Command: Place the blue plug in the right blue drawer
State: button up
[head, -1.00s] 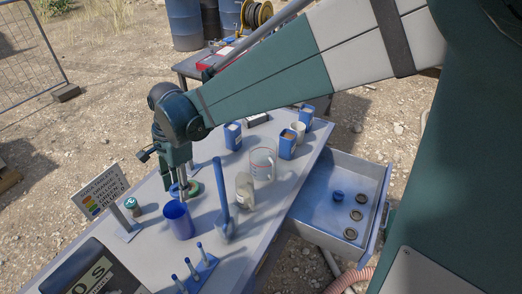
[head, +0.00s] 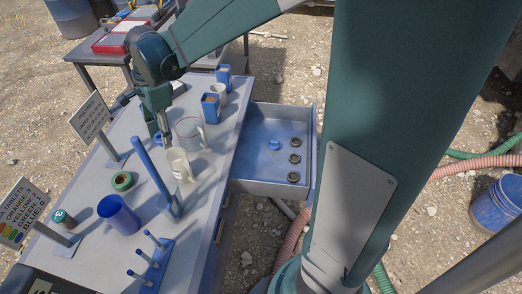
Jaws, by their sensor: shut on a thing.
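My gripper (head: 162,141) is above the table near the clear measuring jug (head: 190,134). It is shut on a small blue piece that looks like a blue plug (head: 157,138); the fingers hide much of it. The right drawer (head: 301,113), blue inside, is pulled out at the table's right side. One blue plug-like piece (head: 274,145) lies in it beside three dark round pieces (head: 295,158). My gripper is to the left of the drawer, with the jug and a cream mug (head: 179,165) between.
A blue paddle-like upright (head: 153,175), a blue cup (head: 119,213), a green ring (head: 122,181) and a blue peg stand (head: 150,267) stand on the near table. Blue boxes (head: 211,107) stand behind the jug. The drawer's middle and left floor are clear.

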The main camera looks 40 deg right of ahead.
jog(key=d+m+b, duration=0.2)
jog(key=d+m, duration=0.3)
jog(key=d, duration=1.5)
jog(key=m+t+b, duration=0.1)
jog(key=m+b, duration=0.1)
jog(key=m, duration=0.3)
send_over(270, 167)
notch_tip(270, 167, down, 28)
jog(key=shift+d+f, duration=0.2)
jog(key=shift+d, duration=0.1)
jog(key=shift+s+f, duration=0.1)
jog(key=shift+f+b, duration=0.7)
jog(key=shift+f, duration=2.3)
jog(key=shift+f, duration=0.1)
jog(key=shift+f+b, duration=0.55)
jog(key=shift+f, duration=1.2)
jog(key=shift+f, duration=0.2)
